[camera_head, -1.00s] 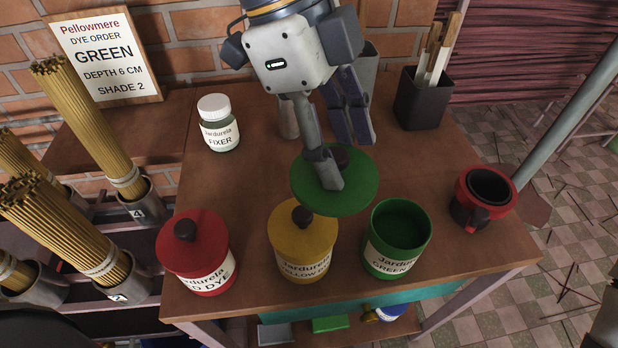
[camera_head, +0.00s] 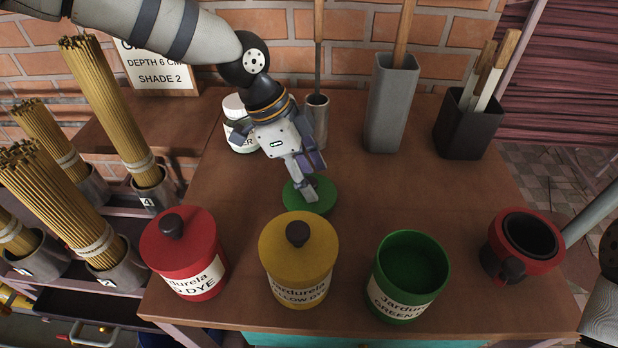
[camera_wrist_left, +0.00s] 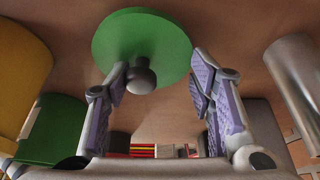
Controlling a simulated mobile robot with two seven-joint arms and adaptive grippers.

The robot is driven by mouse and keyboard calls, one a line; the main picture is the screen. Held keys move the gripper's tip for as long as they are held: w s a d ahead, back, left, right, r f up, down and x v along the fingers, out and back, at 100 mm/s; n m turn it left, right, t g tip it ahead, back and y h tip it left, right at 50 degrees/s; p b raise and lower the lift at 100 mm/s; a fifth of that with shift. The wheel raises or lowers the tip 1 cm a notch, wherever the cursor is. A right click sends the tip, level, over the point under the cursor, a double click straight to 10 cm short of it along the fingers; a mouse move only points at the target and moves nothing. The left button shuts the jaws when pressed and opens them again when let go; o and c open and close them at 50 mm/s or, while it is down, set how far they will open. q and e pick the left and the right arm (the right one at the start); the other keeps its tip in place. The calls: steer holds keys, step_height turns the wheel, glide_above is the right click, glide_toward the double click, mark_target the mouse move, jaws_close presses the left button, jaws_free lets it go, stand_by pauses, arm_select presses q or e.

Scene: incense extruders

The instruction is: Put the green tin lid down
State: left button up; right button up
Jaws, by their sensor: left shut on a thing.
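The green tin lid (camera_head: 309,203), a flat disc with a dark round knob, is behind the yellow tin, at or just above the wooden tabletop; I cannot tell if it touches. My left gripper (camera_head: 308,190) is over it, shut on the knob. In the left wrist view, the lid (camera_wrist_left: 142,42) has its knob (camera_wrist_left: 140,80) between the finger pads of the gripper (camera_wrist_left: 158,82), nearer the left finger. The open green dye tin (camera_head: 407,278) stands uncovered at the front right. My right gripper is not in view.
Lidded red (camera_head: 186,258) and yellow (camera_head: 298,265) dye tins line the front edge. A red and black cup (camera_head: 522,248) is at right. Behind stand the fixer jar (camera_head: 238,136), a metal cylinder (camera_head: 316,125), a grey holder (camera_head: 390,105) and a dark tool box (camera_head: 468,128). The tabletop centre right is bare.

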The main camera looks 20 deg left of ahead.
arm_select(q)
steer(key=shift+f, duration=0.5)
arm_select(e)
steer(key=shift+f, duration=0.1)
arm_select(q)
steer(key=shift+f, duration=0.1)
steer(key=o, duration=1.1)
steer(key=shift+o, duration=0.2)
steer(key=p+v, duration=0.1)
steer(key=v, duration=1.1)
steer(key=shift+p, duration=0.3)
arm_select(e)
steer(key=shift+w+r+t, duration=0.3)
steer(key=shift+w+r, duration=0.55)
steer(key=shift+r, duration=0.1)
arm_select(q)
steer(key=shift+s, duration=0.1)
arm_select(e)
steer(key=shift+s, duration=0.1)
